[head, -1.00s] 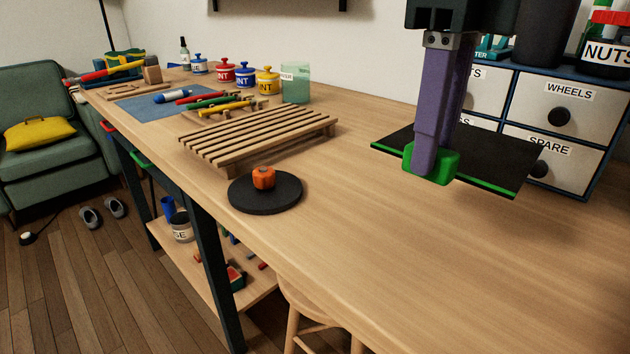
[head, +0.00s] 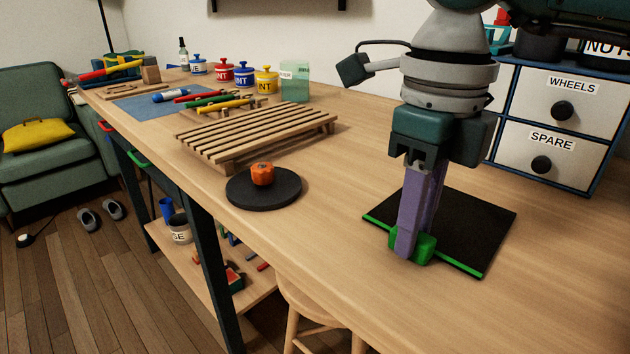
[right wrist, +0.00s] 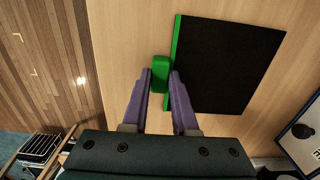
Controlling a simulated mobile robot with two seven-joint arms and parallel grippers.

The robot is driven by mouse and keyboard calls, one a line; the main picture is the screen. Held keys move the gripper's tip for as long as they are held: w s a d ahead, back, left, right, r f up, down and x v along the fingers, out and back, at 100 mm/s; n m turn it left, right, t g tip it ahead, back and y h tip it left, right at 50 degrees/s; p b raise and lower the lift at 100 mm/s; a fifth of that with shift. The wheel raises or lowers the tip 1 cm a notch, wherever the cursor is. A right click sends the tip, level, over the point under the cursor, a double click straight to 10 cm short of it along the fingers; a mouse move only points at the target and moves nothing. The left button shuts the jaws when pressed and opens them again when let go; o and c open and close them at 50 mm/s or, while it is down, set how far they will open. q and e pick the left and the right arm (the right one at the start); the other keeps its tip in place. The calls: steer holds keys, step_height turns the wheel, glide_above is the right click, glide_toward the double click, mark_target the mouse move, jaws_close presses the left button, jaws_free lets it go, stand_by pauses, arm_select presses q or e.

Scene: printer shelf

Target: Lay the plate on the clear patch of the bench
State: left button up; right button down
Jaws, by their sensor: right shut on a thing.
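The plate (head: 462,228) is a flat black square with a green edge strip and a green grip block (head: 426,244) on its near side. My right gripper (head: 413,248) points down with its purple fingers shut on the green block. In the right wrist view the block (right wrist: 160,74) sits between the fingertips and the plate (right wrist: 225,65) extends to the right. The plate is level, over the bare right part of the bench (head: 335,225), at or very close to the surface; I cannot tell whether it touches. My left gripper is out of view.
Drawers labelled WHEELS and SPARE (head: 548,150) stand behind right. Bare wood surrounds the plate; the bench's front edge is near.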

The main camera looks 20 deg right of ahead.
steer(key=c, duration=0.7)
jaws_free()
steer(key=shift+r, duration=0.4)
step_height(320, 180, up, 11)
steer(key=shift+r+p, duration=0.2)
steer(key=shift+p, duration=0.6)
